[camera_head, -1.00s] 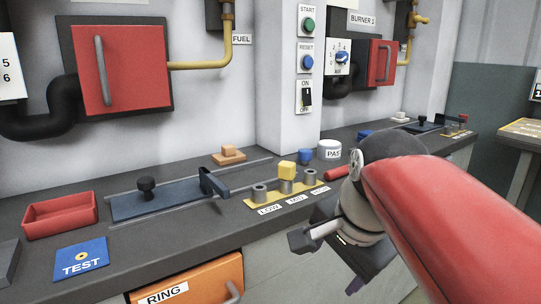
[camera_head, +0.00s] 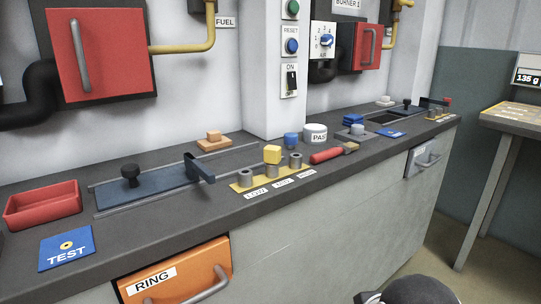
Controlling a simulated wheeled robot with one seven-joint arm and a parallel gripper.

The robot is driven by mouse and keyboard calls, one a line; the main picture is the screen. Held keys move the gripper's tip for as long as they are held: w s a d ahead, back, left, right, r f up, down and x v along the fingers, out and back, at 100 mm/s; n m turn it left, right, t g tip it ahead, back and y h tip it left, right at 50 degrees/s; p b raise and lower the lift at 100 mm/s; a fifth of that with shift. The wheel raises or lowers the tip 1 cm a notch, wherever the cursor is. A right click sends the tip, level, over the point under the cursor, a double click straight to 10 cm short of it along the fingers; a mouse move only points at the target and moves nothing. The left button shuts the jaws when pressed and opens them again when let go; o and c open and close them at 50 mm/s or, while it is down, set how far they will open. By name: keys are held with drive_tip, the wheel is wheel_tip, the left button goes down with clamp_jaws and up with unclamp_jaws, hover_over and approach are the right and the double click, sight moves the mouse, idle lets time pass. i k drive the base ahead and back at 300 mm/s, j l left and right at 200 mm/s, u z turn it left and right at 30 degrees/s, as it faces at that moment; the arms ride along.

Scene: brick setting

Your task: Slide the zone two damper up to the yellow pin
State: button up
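A dark blue sliding damper plate (camera_head: 150,190) with a black knob (camera_head: 130,172) lies between rails on the near left counter. I take it for the zone two damper, though no zone label shows. The tab is left of the sockets, apart from the pin. My gripper is out of view; only part of my arm shows at the bottom right.
A red tray (camera_head: 42,206) and blue TEST card (camera_head: 66,248) lie left of the damper. A tan block (camera_head: 214,139) sits behind the rails. A red-handled tool (camera_head: 326,156) lies right of the sockets. A second damper (camera_head: 405,110) with a red pin (camera_head: 447,101) is farther right.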

sight(135, 187)
drive_tip(key=j+u, duration=0.2)
drive_tip(key=u, duration=0.95)
